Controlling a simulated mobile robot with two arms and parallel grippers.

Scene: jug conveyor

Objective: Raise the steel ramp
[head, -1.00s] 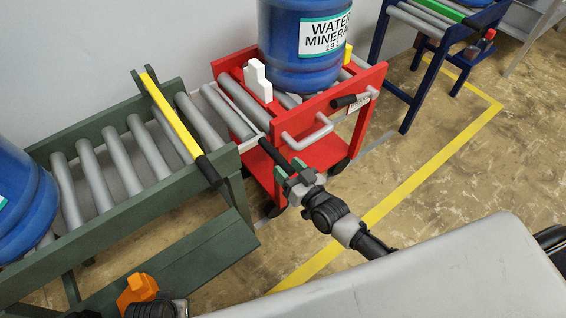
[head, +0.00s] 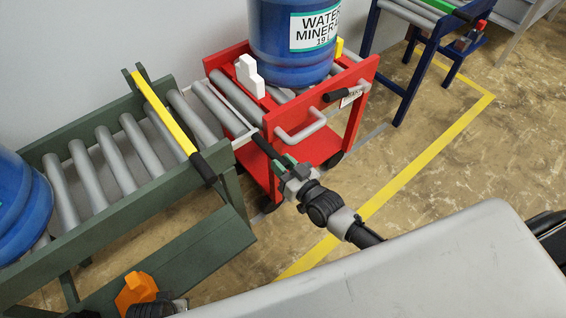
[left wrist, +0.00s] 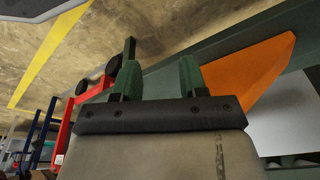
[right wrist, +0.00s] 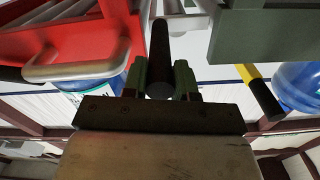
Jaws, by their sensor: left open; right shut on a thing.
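A narrow pale steel edge, apparently the ramp (head: 229,105), lies at the gap between the green roller conveyor (head: 214,245) and the red cart (head: 357,105). A black handle (head: 265,146) sticks out at its near end. My right gripper (head: 284,166) is shut on this handle; in the right wrist view the black handle (right wrist: 160,65) sits between the fingers. How far the ramp is tilted is hard to tell. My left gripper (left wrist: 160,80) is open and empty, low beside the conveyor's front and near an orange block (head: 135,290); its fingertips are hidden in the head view.
A blue water jug (head: 292,50) stands on the cart by a white stop (head: 248,77). Another jug (head: 18,205) is on the conveyor, behind a yellow bar (head: 165,115) across the rollers. A blue stand (head: 405,60) is at the back.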

